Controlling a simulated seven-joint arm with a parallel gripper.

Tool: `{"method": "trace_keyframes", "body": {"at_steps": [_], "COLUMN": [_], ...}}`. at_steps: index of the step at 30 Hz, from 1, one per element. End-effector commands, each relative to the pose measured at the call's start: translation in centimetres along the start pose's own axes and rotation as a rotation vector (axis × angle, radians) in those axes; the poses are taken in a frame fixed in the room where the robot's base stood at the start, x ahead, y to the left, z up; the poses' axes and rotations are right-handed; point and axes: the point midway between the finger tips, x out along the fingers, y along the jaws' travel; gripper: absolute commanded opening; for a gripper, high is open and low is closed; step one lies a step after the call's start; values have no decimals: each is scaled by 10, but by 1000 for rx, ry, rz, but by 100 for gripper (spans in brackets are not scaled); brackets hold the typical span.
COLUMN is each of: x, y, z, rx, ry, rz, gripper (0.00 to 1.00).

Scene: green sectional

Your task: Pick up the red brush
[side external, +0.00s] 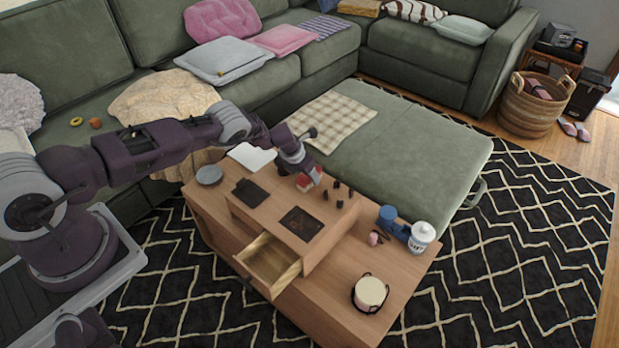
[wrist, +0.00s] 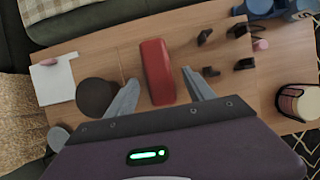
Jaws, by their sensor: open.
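The red brush (wrist: 157,70) is a long red block on the wooden table. In the wrist view it lies lengthwise between the two grey fingers of my gripper (wrist: 160,78), with a gap on each side. The gripper is open and empty. In the side view the brush (side external: 315,174) shows as a small red patch right at my gripper (side external: 305,180), partly hidden by it. The fingertips are too small there to tell their height above the table.
Several small dark pieces (wrist: 242,63) stand to the right of the brush. A dark round object (wrist: 97,97) is to its left. The table has an open drawer (side external: 270,262), a white-labelled can (side external: 421,238) and a cream round container (side external: 369,293). A green ottoman (side external: 410,150) stands behind.

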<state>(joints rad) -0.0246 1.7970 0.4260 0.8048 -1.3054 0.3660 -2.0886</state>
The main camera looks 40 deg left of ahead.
Motion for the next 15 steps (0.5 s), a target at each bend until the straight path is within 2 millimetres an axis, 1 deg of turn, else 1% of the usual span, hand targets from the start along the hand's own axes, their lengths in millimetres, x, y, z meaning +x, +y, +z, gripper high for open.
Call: {"method": "trace_keyframes", "body": {"at_steps": [4,5,6,11,12,14,15], "x": [0,0,0,0,0,0,0], "y": [0,0,0,0,0,1,1], "z": [0,0,0,0,0,0,0], "rx": [-1,-1,-1,-1,-1,-1,-1], "ry": [0,-1,-1,-1,-1,-1,-1], "rz": [0,0,0,0,0,0,0], "gripper": [62,60,52,21,13,1,0]}}
